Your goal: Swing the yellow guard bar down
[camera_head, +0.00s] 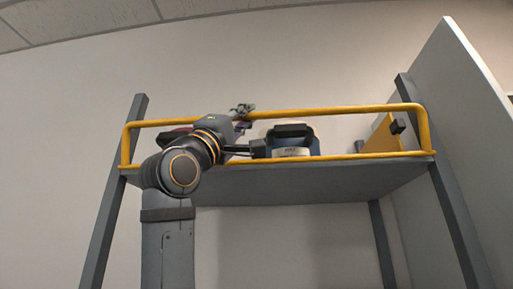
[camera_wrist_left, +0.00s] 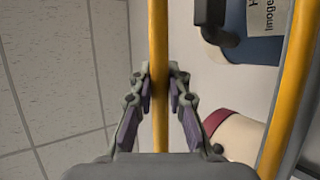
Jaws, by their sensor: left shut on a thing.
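The yellow guard bar (camera_head: 340,111) runs as a raised frame along the front of a high grey shelf, its top rail level and above the shelf edge. My left gripper (camera_head: 243,112) is at the top rail, left of its middle, with the arm reaching up from below. In the left wrist view the guard bar (camera_wrist_left: 158,40) passes between the two fingers of the left gripper (camera_wrist_left: 160,82), which is shut on it. The lower yellow rail shows at the right of that view. My right gripper is in neither view.
The grey shelf (camera_head: 330,180) stands on dark posts. A blue container (camera_head: 307,138) with a black handle and label sits behind the bar. A yellow panel (camera_head: 381,138) is at the right, beside a pale wall panel (camera_head: 460,120).

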